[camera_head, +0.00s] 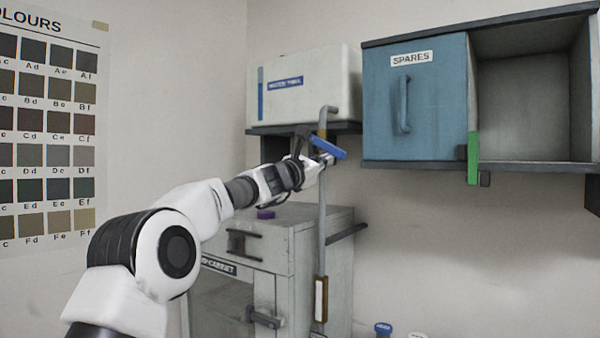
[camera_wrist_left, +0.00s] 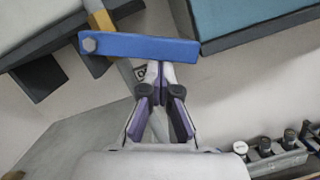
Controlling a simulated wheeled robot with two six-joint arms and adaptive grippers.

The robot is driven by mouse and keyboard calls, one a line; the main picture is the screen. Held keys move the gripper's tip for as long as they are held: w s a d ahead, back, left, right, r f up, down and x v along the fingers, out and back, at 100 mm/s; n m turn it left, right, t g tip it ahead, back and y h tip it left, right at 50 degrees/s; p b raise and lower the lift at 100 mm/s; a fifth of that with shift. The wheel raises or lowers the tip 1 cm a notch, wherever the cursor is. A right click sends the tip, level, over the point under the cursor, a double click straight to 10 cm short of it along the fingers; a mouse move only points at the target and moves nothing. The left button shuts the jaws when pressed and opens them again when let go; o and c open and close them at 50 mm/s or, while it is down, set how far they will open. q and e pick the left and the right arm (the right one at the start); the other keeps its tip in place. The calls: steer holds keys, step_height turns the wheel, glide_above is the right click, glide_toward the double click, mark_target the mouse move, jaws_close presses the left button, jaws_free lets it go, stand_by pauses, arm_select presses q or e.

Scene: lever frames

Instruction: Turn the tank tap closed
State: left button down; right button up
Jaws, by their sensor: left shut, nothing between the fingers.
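The tank tap has a blue lever (camera_head: 328,148) on the grey pipe (camera_head: 323,215) below the white water tank (camera_head: 305,85). In the head view the lever slopes slightly down to the right. In the left wrist view the lever (camera_wrist_left: 140,46) lies across the pipe, with a bolt at its left end and a brass-coloured body behind it. My left gripper (camera_head: 325,159) is shut and empty, its tips just under the lever. The wrist view shows the fingertips (camera_wrist_left: 161,72) at its lower edge; I cannot tell whether they touch. My right gripper is out of view.
The blue SPARES cabinet (camera_head: 428,125) with an open compartment is on the wall at right; a green lever (camera_head: 473,158) hangs at its edge. A grey cabinet (camera_head: 275,240) stands below my arm. Several knobs (camera_wrist_left: 264,146) show at lower right in the wrist view.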

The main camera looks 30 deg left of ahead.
arm_select(q)
steer(key=n, duration=0.1)
steer(key=d+r+n+y, duration=0.1)
steer(key=n, duration=0.1)
steer(key=r+n, duration=0.1)
steer(key=shift+d+n, duration=0.3)
steer(key=shift+n, duration=0.1)
steer(key=shift+d+r, duration=0.1)
steer(key=shift+r, duration=0.3)
steer(key=b, duration=1.2)
glide_toward(334, 148)
step_height(334, 148, down, 5)
steer(key=shift+s+d+r, duration=0.1)
steer(key=shift+s+d, duration=0.05)
steer(key=shift+s, duration=0.15)
